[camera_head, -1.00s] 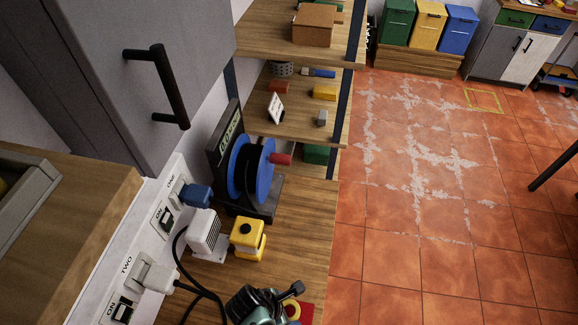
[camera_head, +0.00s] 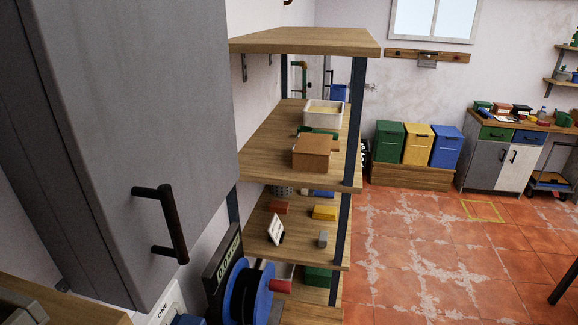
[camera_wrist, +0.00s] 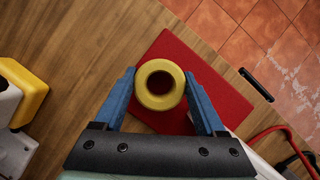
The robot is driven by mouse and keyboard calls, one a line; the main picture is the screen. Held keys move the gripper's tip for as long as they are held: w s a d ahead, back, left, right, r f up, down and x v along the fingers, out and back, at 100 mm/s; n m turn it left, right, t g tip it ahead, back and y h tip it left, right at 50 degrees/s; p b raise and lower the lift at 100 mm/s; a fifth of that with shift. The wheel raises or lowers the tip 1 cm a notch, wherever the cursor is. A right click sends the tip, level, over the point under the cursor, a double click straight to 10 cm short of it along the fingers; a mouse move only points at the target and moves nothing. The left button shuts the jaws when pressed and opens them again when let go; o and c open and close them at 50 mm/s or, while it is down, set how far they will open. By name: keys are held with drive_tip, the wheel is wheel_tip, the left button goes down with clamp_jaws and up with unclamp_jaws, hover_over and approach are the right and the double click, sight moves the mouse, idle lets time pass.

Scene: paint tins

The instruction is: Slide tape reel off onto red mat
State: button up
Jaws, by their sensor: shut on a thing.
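In the wrist view the yellow tape reel (camera_wrist: 160,103) is a ring with a dark centre hole, seen end-on. My gripper (camera_wrist: 159,75) has its two blue fingers closed on the reel's left and right sides. The red mat (camera_wrist: 228,96) lies on the wooden worktop behind and below the reel, showing mostly to its right. I cannot tell whether the reel touches the mat. The head view shows neither the gripper, the reel nor the mat.
A yellow block-like item (camera_wrist: 22,92) stands left on the worktop (camera_wrist: 85,50). A black bar (camera_wrist: 256,84) is near the worktop's right edge, with a red cable (camera_wrist: 285,132) below. In the head view, a blue cable drum (camera_head: 258,292) stands before shelves (camera_head: 270,157).

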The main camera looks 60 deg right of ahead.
drive_tip(key=shift+f, duration=0.35)
drive_tip(key=o, duration=1.5)
drive_tip(key=v, duration=1.3)
drive_tip(key=shift+b, duration=0.4)
drive_tip(key=shift+f, duration=0.1)
